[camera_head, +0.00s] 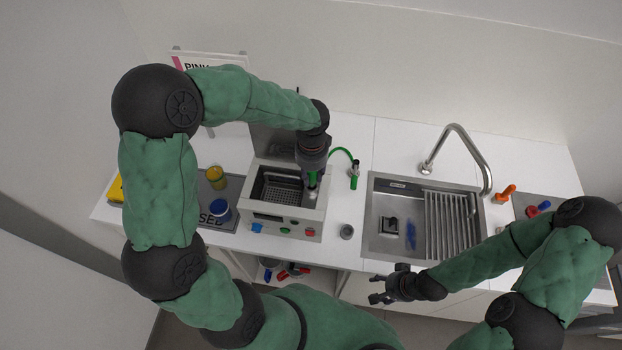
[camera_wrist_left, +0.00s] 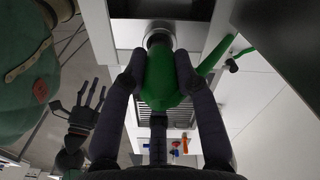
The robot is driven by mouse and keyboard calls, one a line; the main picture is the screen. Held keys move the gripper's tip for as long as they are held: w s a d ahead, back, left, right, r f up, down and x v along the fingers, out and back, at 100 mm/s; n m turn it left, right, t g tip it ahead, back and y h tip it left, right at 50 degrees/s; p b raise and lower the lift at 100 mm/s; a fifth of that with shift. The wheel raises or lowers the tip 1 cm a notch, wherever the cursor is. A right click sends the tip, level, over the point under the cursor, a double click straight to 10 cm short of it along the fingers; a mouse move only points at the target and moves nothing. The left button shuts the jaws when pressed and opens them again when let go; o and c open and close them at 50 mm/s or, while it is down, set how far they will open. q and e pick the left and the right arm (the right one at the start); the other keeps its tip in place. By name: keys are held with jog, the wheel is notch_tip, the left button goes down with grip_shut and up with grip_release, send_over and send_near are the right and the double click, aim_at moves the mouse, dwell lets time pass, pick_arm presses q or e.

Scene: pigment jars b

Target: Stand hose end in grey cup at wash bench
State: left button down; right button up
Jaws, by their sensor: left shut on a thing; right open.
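My left gripper (camera_head: 312,186) is shut on the green hose end (camera_wrist_left: 163,78), which sits between its fingers in the left wrist view. In the head view it hangs above the steel-lined bath unit, and only a little of the hose end shows under the gripper. The grey cup (camera_head: 347,232) stands on the white bench between bath unit and sink, apart from the gripper in the picture. A grey ring shows past the hose end in the wrist view; I cannot tell whether it is the cup. My right gripper (camera_head: 384,286) is open and empty before the bench.
The bath unit (camera_head: 258,218) has coloured knobs in front. Blue (camera_head: 219,209) and yellow (camera_head: 215,174) jars stand left.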

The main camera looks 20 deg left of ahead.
pick_arm(q)
jog(key=shift+r+p, duration=1.75)
jog(key=shift+r, duration=0.7)
